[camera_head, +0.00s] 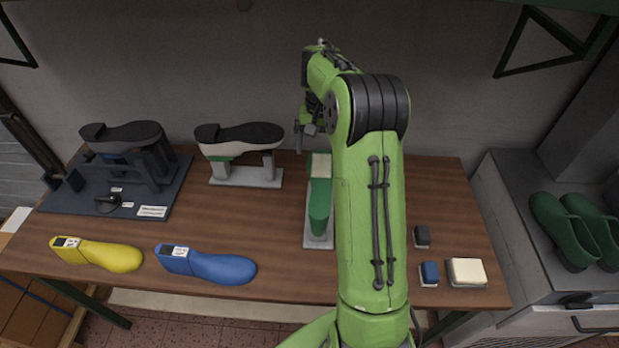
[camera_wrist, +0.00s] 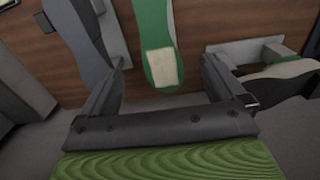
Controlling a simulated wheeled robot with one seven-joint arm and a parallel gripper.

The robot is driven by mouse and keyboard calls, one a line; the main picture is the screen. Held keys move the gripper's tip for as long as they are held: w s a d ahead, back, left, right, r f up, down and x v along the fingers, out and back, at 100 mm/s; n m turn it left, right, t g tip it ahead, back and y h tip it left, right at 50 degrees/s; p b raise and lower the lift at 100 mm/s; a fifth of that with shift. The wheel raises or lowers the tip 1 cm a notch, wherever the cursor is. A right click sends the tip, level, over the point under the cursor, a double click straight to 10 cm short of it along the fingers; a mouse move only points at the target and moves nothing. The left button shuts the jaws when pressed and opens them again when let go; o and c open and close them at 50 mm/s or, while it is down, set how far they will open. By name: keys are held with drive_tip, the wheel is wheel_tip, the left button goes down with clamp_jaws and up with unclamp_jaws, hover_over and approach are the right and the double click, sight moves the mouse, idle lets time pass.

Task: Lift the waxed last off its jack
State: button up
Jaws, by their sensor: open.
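A green last (camera_head: 319,205) with a cream patch at its far end sits on a grey jack (camera_head: 318,243) in the middle of the bench; my arm hides its right side in the head view. The same green last (camera_wrist: 157,30) and its cream patch (camera_wrist: 163,68) show in the wrist view, with the patch in line with the gap between the fingers. My gripper (camera_head: 304,138) is open and empty beyond the patched end. In the wrist view its fingers (camera_wrist: 165,80) stand apart on either side of that end, not visibly touching it.
A dark-soled last (camera_head: 240,133) on a grey stand and a shoe (camera_head: 122,137) on a dark fixture stand left. Yellow (camera_head: 105,254) and blue (camera_head: 210,265) lasts lie at the front left. Small blocks, one cream (camera_head: 467,271), lie front right. Green clogs (camera_head: 575,232) rest on the right-hand cabinet.

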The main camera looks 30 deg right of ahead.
sight(322, 186)
drive_tip(key=f, duration=1)
drive_tip(key=s+f, duration=0.1)
drive_tip(key=f, duration=0.4)
drive_tip(key=shift+d+f, duration=0.2)
drive_tip(key=shift+f, duration=0.1)
drive_tip(key=shift+s+r, duration=0.1)
drive_tip(key=c, duration=1.6)
